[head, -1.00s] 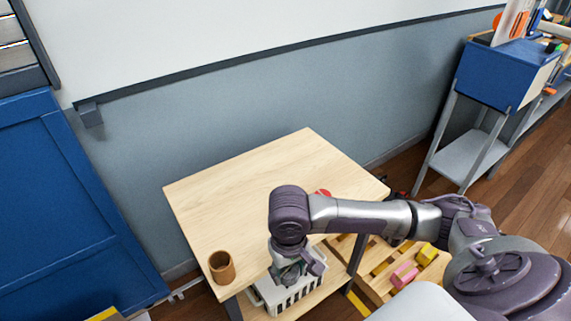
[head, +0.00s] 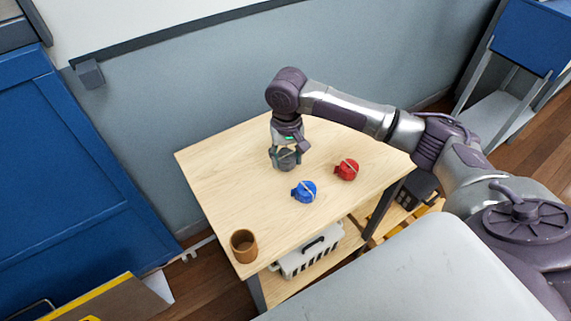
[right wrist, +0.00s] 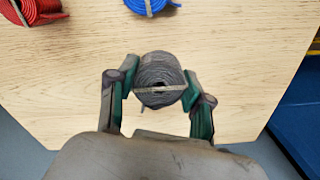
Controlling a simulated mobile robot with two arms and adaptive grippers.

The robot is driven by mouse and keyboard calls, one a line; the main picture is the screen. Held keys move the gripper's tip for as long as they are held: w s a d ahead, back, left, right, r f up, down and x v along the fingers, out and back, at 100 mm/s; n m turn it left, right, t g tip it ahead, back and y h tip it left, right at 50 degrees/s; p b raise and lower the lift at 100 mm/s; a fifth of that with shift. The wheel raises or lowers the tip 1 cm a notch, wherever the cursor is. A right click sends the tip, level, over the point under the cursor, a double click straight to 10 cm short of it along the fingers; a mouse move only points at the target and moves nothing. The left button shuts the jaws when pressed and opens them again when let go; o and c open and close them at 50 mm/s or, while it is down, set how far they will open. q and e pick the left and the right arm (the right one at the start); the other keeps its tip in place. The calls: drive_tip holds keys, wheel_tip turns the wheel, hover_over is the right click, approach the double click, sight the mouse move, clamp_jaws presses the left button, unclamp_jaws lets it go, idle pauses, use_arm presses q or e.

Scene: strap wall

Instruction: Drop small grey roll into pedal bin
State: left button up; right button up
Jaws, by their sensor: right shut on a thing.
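The small grey roll (head: 285,159) is a coiled strap with a pale band across it. In the right wrist view the grey roll (right wrist: 160,80) sits between the green-padded fingers of my right gripper (right wrist: 160,88), which is shut on it. In the head view my right gripper (head: 287,150) is over the back middle part of the wooden table (head: 225,185). I cannot tell whether the roll touches the tabletop. No pedal bin can be made out in these frames. My left gripper is not in view.
A blue roll (head: 304,191) and a red roll (head: 346,169) lie on the table near the gripper. A brown cup (head: 244,246) stands at the front left corner. A white basket (head: 308,253) is on the lower shelf. A blue panel (head: 70,190) stands at left.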

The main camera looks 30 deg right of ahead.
sight(286, 173)
drive_tip(key=shift+w+f, duration=0.35)
drive_tip(key=shift+w, duration=0.15)
wheel_tip(286, 173, down, 3)
drive_tip(key=shift+d+f, duration=0.1)
drive_tip(key=shift+f, duration=0.35)
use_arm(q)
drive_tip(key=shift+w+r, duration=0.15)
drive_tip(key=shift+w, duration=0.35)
use_arm(e)
drive_tip(key=shift+f, duration=0.1)
drive_tip(key=o, duration=1)
drive_tip(key=shift+o, duration=0.2)
